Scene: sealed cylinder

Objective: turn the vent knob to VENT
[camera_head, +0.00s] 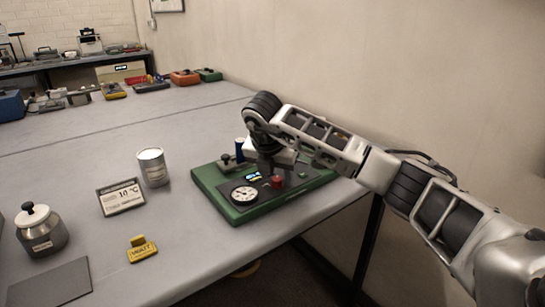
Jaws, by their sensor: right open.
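A green panel (237,214) lies on the grey table and carries several controls. A red knob (277,181) sits near its middle, partly beside my gripper; I cannot read its label or setting, nor tell whether it is the vent knob. A round white gauge (243,195) is at the front left of the panel, and a small lit blue display (253,175) is behind it. My right gripper (272,172) points down over the panel, open, close to the red knob; contact cannot be told. My arm hides part of the panel's back. My left gripper is out of view.
A wall rises behind.

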